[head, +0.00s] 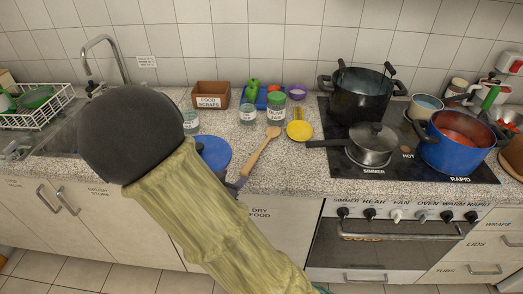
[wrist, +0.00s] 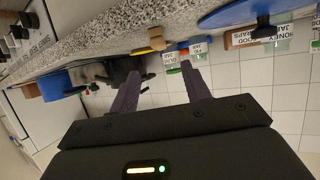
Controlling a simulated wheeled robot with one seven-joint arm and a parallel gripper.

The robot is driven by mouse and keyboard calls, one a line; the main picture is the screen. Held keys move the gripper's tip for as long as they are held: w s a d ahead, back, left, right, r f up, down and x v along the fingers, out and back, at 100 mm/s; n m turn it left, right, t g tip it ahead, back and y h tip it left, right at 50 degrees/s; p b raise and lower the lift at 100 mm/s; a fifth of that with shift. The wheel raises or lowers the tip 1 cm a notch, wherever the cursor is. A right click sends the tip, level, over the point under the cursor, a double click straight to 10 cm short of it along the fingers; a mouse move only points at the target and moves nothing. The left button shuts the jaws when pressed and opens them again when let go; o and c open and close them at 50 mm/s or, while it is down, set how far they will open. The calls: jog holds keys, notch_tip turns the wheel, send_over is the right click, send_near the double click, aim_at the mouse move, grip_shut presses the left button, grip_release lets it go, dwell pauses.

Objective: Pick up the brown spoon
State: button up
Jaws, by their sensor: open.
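The brown wooden spoon (head: 262,148) lies on the speckled counter in the head view, its bowl toward the wall and its handle toward the front edge. What looks like its bowl end shows in the wrist view (wrist: 157,38). My gripper (wrist: 160,68) is open, with two dark fingers apart and nothing between them. In the head view my arm hides most of the gripper. Dark finger parts (head: 238,185) show at the counter's front edge, close to the spoon's handle end. I cannot tell whether they touch the spoon.
A blue lid (head: 215,150) lies left of the spoon. A yellow ladle (head: 299,131) lies to its right, and a labelled jar (head: 276,108) stands behind it. A saucepan (head: 371,145) on the stove points its handle toward the spoon. The counter around the spoon handle is fairly clear.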

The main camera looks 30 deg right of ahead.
aim_at(248, 165)
jog(key=x, duration=0.8)
jog(key=shift+b, duration=0.35)
jog(key=x, duration=0.5)
jog(key=shift+d, duration=0.15)
jog(key=shift+c, duration=0.2)
grip_shut()
